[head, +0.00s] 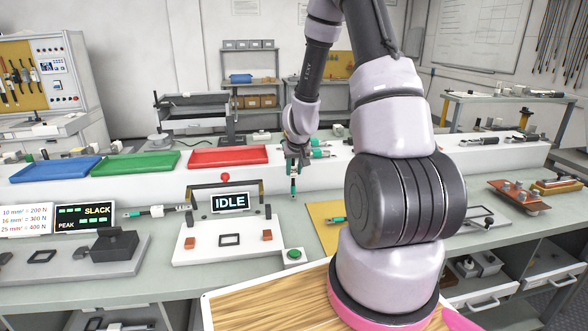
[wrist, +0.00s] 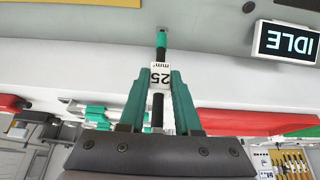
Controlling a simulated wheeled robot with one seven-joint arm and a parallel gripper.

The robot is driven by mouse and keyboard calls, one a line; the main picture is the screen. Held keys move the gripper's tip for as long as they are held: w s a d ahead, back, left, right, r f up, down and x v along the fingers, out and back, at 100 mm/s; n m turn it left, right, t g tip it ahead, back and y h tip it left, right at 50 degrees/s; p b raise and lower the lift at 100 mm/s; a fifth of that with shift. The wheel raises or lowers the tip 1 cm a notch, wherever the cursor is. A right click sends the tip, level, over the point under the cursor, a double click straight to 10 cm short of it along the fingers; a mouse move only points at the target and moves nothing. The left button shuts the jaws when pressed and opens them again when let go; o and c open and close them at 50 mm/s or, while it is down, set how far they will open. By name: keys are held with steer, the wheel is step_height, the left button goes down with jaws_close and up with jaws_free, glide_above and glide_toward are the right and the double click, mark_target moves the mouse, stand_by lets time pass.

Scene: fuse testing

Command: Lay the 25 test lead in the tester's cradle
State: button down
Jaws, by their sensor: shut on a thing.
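My gripper (head: 293,160) is shut on the 25 test lead (head: 293,188), which hangs down from it in the head view. In the wrist view the lead (wrist: 161,40) has a green end and a white tag marked 25 mm², between the green fingers of my gripper (wrist: 160,80). The tester (head: 194,254) is a white base with an IDLE display (head: 230,203), two orange-brown blocks and a dark rectangular frame. The display also shows in the wrist view (wrist: 289,41). My gripper is above and to the right of the tester, apart from it. Which part is the cradle I cannot tell.
Blue (head: 56,169), green (head: 135,164) and red (head: 230,157) trays line the raised shelf behind the tester. A green button (head: 293,254) sits at its front right. A lead (head: 157,211) lies to its left. A yellow mat (head: 325,237) lies right, partly behind my arm.

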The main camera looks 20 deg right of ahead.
steer(key=shift+f, duration=0.25)
steer(key=c, duration=0.5)
jaws_free()
steer(key=v, duration=1)
steer(key=shift+s+r, duration=0.2)
steer(key=shift+r, duration=0.1)
